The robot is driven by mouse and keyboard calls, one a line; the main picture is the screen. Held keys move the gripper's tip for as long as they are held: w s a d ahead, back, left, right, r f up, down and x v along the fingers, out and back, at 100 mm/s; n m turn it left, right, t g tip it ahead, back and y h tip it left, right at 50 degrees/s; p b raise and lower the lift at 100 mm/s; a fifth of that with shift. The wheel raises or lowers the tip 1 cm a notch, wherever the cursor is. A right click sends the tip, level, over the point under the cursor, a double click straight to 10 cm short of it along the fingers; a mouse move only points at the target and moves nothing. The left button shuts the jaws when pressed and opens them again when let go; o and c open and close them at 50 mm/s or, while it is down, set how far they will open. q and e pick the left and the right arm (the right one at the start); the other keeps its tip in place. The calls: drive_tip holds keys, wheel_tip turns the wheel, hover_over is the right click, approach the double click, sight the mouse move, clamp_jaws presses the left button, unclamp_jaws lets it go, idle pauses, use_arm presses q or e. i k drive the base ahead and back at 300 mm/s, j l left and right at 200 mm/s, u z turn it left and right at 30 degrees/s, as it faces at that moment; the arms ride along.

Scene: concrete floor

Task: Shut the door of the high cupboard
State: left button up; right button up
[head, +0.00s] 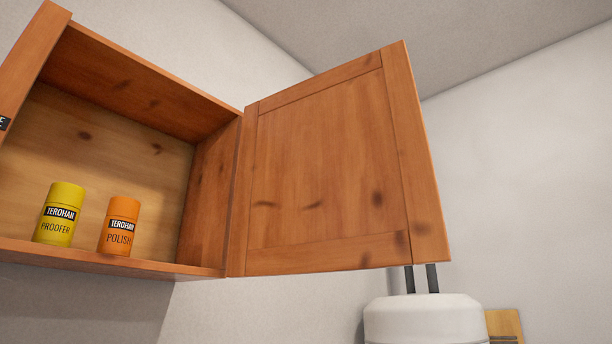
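The high cupboard (210,205) is an orange-brown wooden box on the wall at the left, seen from below. Its door (320,170) is hinged at the cupboard's right side and stands wide open, its panelled face toward me. No handle shows on this face; the other face is hidden. My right gripper (421,279) rises from the bottom right. Its white body is below the door's free lower corner. Its two dark fingers stand upright, a narrow gap apart, and their tips are hidden behind the door. Whether they touch or hold anything is hidden. My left gripper is not in view.
A yellow PROOFER can (60,214) and an orange POLISH can (119,226) stand inside on the cupboard floor, clear of the door. A light wooden piece (505,325) shows at the lower right. The wall right of the door is bare.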

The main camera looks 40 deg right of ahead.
sight(335, 172)
drive_tip(key=l+u, duration=0.5)
drive_tip(key=u, duration=0.2)
drive_tip(key=k+l+u, duration=0.15)
drive_tip(key=l, duration=0.25)
drive_tip(key=l+u, duration=0.15)
drive_tip(key=l, duration=0.3)
drive_tip(key=k+l, duration=0.1)
drive_tip(key=l, duration=0.25)
drive_tip(key=k+l, duration=0.1)
drive_tip(key=l, duration=0.25)
drive_tip(key=k+l+u, duration=0.1)
drive_tip(key=l, duration=0.25)
drive_tip(key=k+l, duration=0.15)
drive_tip(key=l, duration=0.2)
drive_tip(key=k+l, duration=0.1)
drive_tip(key=l, duration=0.25)
drive_tip(key=k+l, duration=0.15)
drive_tip(key=l, duration=0.2)
drive_tip(key=i+l+u, duration=0.05)
